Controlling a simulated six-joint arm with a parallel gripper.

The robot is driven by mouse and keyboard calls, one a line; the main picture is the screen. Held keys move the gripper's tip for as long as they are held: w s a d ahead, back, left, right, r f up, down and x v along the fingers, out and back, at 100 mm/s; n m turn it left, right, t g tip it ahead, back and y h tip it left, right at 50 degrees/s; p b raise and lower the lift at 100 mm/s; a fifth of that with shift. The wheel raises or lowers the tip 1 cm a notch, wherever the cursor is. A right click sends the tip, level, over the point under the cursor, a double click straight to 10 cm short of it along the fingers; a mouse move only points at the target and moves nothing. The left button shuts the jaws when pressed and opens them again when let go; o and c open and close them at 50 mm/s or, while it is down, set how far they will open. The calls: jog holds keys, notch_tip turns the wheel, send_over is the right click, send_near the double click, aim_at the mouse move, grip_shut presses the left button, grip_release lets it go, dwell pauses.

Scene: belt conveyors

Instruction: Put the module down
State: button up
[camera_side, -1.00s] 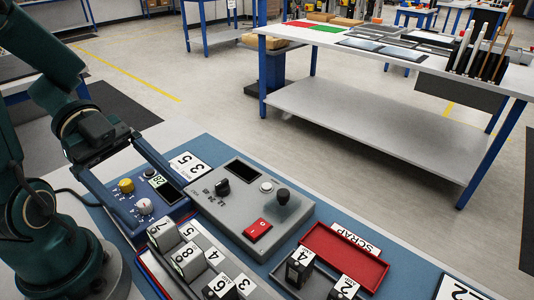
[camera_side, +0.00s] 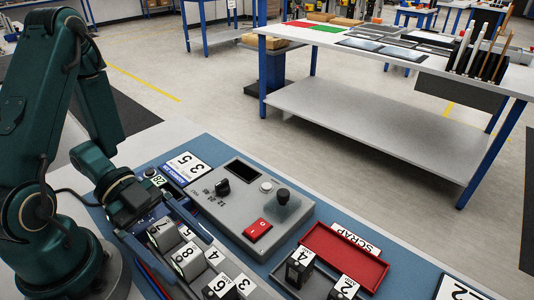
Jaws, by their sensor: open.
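Number-marked modules stand in a tray (camera_side: 262,291) at the bottom centre. Module 7 (camera_side: 162,235) is at its left end, module 8 (camera_side: 188,262) beside it, and module 6 (camera_side: 220,288) nearer the right. Modules 4 (camera_side: 299,268) and 2 (camera_side: 343,289) stand to the right, below the red SCRAP tray (camera_side: 322,251). My gripper (camera_side: 178,258) is open, its two long fingers spread on either side of the 7 and 8 row. I cannot tell whether the fingers touch a module.
A grey control box (camera_side: 240,205) with a black knob and red switch stands just right of my gripper. A blue instrument (camera_side: 152,180) is mostly hidden behind my wrist. A card marked 3 5 (camera_side: 186,166) lies behind it. Blue mat (camera_side: 225,150) is bare behind the box.

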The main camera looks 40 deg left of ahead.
jog(key=shift+x, duration=0.8)
grip_shut()
jog(key=shift+r, duration=0.2)
